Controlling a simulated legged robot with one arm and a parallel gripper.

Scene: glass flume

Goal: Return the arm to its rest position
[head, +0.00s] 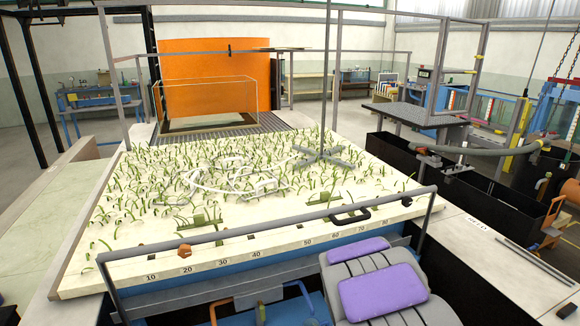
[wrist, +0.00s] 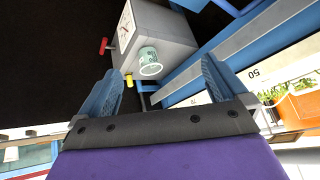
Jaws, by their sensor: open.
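My gripper (wrist: 160,66) shows in the wrist view with its two blue fingers spread apart and nothing between them. The purple part of my arm fills the bottom of that view. Beyond the fingers is a grey box (wrist: 165,32) with a white marked face, a red knob (wrist: 104,46) and a yellow knob (wrist: 129,80). A clear, greenish cup (wrist: 149,60) is at the box. The gripper looks apart from these. In the head view, purple and grey parts at the bottom right look like my arm; the fingers cannot be made out there.
A wide pale bed (head: 330,237) with green plant strips and a number scale lies ahead, with a grey rail (head: 270,229) along its near edge. An orange curved panel (head: 215,60) stands behind. Dark tanks (head: 500,200) stand at the right. A pale walkway (head: 50,200) runs along the left.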

